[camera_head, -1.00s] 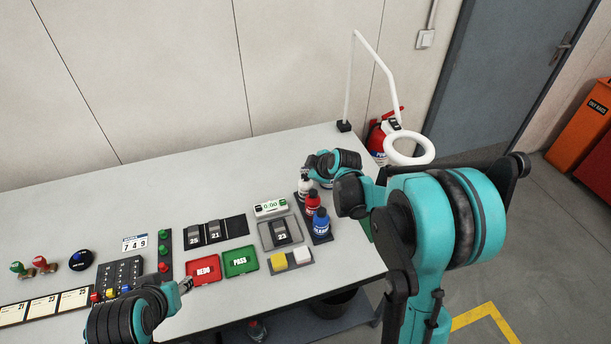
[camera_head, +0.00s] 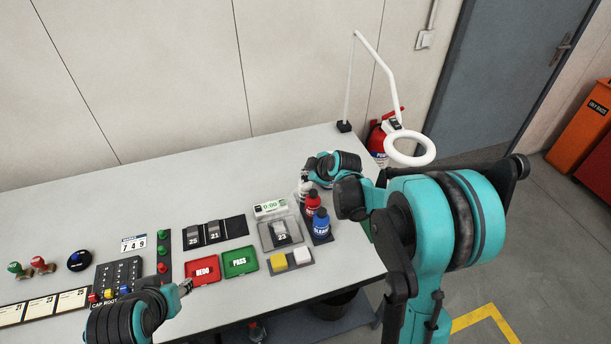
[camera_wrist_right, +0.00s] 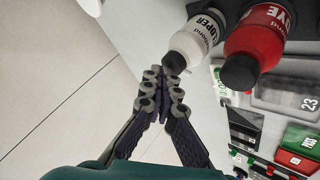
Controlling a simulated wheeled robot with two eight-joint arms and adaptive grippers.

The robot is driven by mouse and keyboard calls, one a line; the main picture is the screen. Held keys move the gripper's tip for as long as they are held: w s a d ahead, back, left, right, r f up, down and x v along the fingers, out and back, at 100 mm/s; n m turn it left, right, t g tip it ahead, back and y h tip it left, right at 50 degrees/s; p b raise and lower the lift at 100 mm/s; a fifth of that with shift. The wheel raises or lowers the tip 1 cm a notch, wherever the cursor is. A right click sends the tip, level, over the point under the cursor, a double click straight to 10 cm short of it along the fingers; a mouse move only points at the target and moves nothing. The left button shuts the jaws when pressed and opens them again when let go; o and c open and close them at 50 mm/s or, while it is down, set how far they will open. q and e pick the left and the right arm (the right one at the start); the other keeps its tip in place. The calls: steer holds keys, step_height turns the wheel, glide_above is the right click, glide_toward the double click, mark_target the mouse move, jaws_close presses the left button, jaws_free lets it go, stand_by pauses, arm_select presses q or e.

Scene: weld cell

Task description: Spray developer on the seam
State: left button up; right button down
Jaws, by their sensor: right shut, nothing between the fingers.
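The white developer bottle (camera_wrist_right: 203,37) with a black cap stands at the end of the bottle row in the right wrist view. In the head view it is largely hidden by my right gripper (camera_head: 306,183). In the wrist view the right gripper's fingers (camera_wrist_right: 173,82) are shut and empty, with their tips close to the developer's cap; I cannot tell whether they touch it. The metal coupon marked 23 (camera_head: 282,236) lies in a grey tray (camera_head: 266,239); its seam is too small to make out. My left gripper (camera_head: 186,287) is over the table's front, its opening unclear.
A red dye bottle (camera_head: 312,202) and a blue bottle (camera_head: 321,222) stand close beside the developer. A timer (camera_head: 270,208), a red REDO tray (camera_head: 202,271) and a green PASS tray (camera_head: 240,262) lie left. A white ring lamp (camera_head: 410,162) stands behind my right arm.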

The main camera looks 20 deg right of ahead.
stand_by(0.3)
steer(key=shift+r+p, duration=0.7)
steer(key=shift+r, duration=0.15)
steer(key=shift+r, duration=0.1)
steer(key=shift+r+p, duration=1.8)
steer(key=shift+r, duration=0.65)
step_height(320, 180, up, 4)
steer(key=shift+f+p, duration=0.1)
steer(key=shift+p, duration=1.15)
steer(key=shift+f, duration=0.2)
step_height(320, 180, down, 9)
steer(key=b, duration=0.6)
steer(key=shift+r+b, duration=0.2)
steer(key=shift+b, duration=0.15)
